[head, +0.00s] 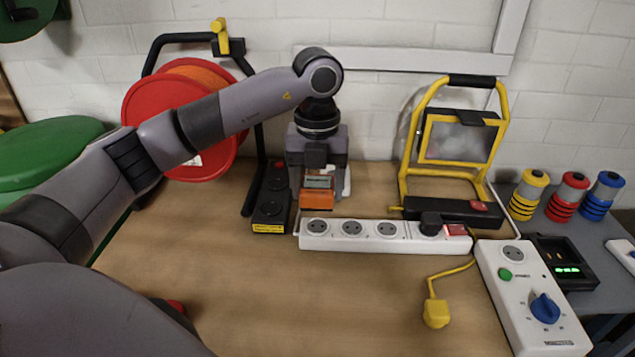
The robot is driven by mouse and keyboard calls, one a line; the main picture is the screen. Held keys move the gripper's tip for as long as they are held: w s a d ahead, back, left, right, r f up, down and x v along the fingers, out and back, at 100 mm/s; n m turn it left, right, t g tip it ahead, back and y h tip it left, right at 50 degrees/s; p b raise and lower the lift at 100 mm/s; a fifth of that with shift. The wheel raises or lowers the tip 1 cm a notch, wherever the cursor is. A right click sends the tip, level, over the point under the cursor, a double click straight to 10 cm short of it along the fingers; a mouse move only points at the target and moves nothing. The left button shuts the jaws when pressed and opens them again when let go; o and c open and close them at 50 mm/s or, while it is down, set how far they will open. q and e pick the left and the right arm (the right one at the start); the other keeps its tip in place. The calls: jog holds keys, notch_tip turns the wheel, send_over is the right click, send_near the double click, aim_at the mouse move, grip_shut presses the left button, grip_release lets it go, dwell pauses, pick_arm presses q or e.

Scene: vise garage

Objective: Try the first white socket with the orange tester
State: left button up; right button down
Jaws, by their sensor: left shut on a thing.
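My left gripper (318,180) points down and is shut on the orange tester (317,198), which has a grey upper part. It holds the tester just behind and above the left end of the white socket strip (365,246). The first white socket (318,227) is at that left end and looks empty. Two more empty sockets lie to its right, and a black plug (431,222) sits in the socket near the red switch (456,230). I cannot tell whether the tester touches the strip. My right gripper is not in view.
A yellow work lamp (455,140) stands behind the strip. A yellow plug (436,312) and a white control box (530,300) lie in front right. The table's front middle is clear.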

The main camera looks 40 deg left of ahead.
pick_arm(q)
jog(key=b, duration=0.4)
send_over(317, 227)
jog(key=shift+f, duration=2.7)
jog(key=shift+p, duration=0.35)
jog(key=shift+f+b, duration=0.45)
jog(key=shift+f, duration=0.2)
jog(key=o, duration=1.1)
jog(key=shift+c, duration=0.2)
jog(key=shift+r, duration=3.65)
